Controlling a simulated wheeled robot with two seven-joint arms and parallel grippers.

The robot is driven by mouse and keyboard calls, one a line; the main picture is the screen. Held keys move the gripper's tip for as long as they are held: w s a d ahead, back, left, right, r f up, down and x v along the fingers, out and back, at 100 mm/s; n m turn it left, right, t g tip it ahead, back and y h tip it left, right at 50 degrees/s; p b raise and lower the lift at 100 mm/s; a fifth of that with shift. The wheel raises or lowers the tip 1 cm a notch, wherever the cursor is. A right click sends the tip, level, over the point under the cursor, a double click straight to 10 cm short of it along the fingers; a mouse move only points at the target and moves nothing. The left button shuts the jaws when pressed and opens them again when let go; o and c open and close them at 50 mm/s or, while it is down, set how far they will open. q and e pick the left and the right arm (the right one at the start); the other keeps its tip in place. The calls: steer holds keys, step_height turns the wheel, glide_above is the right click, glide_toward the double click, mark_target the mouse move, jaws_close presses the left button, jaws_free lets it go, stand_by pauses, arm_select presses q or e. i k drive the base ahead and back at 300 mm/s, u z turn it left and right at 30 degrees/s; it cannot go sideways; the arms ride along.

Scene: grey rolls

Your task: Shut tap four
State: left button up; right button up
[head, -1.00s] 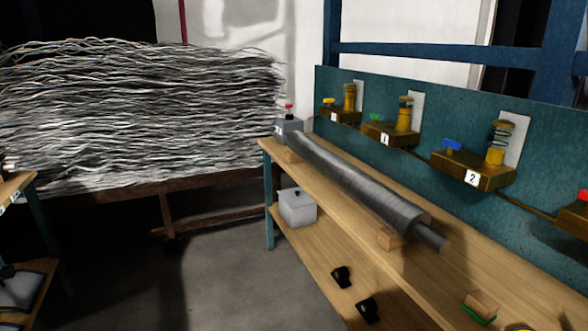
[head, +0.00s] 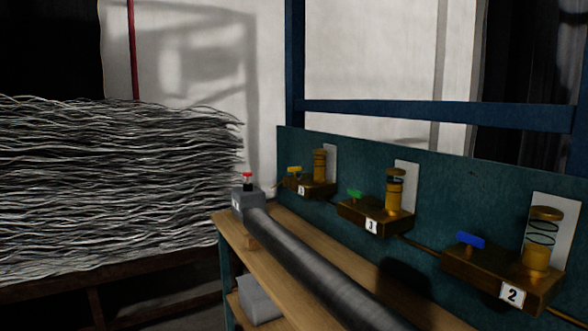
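Several brass tap blocks with number labels are fixed along a teal backboard. The nearest block has a blue handle (head: 470,240) and a label that reads 2. The middle block has a green handle (head: 355,194) and a label that looks like 3. The farthest block has a yellow handle (head: 294,169), and its label is too small to read surely. No label clearly reads 4. Each block carries an upright brass cylinder beside its handle. Neither of my grippers is in view.
A long grey roll (head: 310,265) lies on the wooden bench (head: 232,237) below the taps. A lidless-looking grey container (head: 258,300) is below. Stacked wire (head: 110,180) fills the left.

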mark_target(295, 169)
steer(key=u, duration=0.3)
steer(key=k, duration=0.8)
steer(key=u, duration=1.4)
steer(key=i, duration=2.65)
steer(key=z, duration=0.45)
steer(key=i, duration=2.05)
steer(key=z, duration=1)
